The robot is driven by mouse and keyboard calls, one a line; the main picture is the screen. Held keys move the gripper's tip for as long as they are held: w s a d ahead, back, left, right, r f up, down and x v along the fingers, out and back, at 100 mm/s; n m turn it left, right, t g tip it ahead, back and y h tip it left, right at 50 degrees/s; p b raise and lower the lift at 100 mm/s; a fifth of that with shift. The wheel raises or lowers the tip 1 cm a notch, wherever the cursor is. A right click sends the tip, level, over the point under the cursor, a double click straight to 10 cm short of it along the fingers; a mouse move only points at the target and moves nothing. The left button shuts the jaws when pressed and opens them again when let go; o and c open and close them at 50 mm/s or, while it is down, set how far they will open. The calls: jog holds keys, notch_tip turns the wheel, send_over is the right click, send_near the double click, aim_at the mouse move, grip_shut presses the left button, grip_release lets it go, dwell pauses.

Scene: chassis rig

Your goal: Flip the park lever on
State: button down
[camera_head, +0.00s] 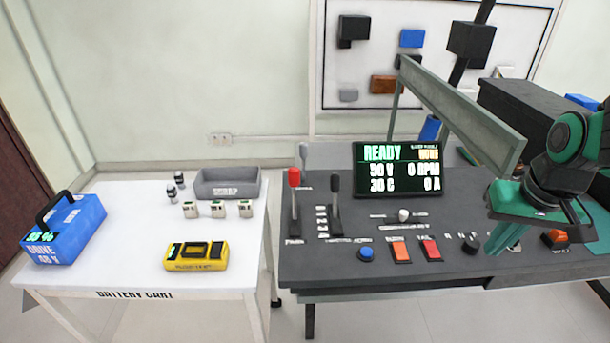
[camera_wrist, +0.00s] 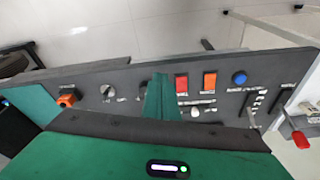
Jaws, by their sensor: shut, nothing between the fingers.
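A lever with a red knob (camera_head: 294,180) stands upright at the left end of the dark control panel (camera_head: 320,262); its small label is too blurred to read for certain. The red knob also shows at the right edge of the wrist view (camera_wrist: 300,139). A black-handled lever (camera_head: 335,190) stands just right of it, beside a slotted gate. My green gripper (camera_head: 503,240) is over the right part of the panel, well right of both levers. In the wrist view my gripper (camera_wrist: 160,78) has its fingers closed together and empty, near the red rocker switch.
A lit display (camera_head: 402,169) reads READY behind the switches. A blue button (camera_head: 366,254), an orange rocker (camera_head: 401,251), a red rocker (camera_head: 431,249) and a black knob (camera_head: 471,243) line the front. A white cart (camera_head: 130,275) with a blue battery (camera_head: 64,229) stands left.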

aim_at(294, 194)
jog(key=w+a+f+y, duration=0.2)
jog(key=w+a, duration=0.2)
jog(key=a, duration=0.3)
jog(key=w+a+f+n+t+y, duration=0.1)
jog(key=w+a+f+y, duration=0.1)
jog(key=w+a, duration=0.3)
jog(key=w+a+f+t+y, duration=0.1)
jog(key=w+a+f+y, duration=0.2)
jog(key=a, duration=0.8)
jog(key=shift+w+a+f+n+y, duration=0.1)
jog(key=shift+w+n+y, duration=0.25)
jog(key=shift+w, duration=0.5)
jog(key=w+a+m+y, duration=0.1)
jog(key=w+a+r+m+y, duration=0.1)
jog(key=a, duration=0.1)
jog(key=w+a+m+t+y, duration=0.1)
jog(key=shift+a+r+y, duration=0.25)
jog(key=shift+r+y, duration=0.1)
jog(key=shift+w+d+r+m+t+y, duration=0.1)
jog(key=shift+w+r+m+t+y, duration=0.45)
jog(key=shift+w+r+m+t, duration=0.65)
jog(key=shift+w+d+r+m+t+y, duration=0.1)
jog(key=shift+w+r+m+t+y, duration=0.5)
jog(key=shift+w+m, duration=0.6)
jog(key=shift+s+m, duration=0.2)
jog(key=shift+m, duration=0.05)
jog(key=x, duration=1)
jog(key=shift+s+a+r, duration=0.1)
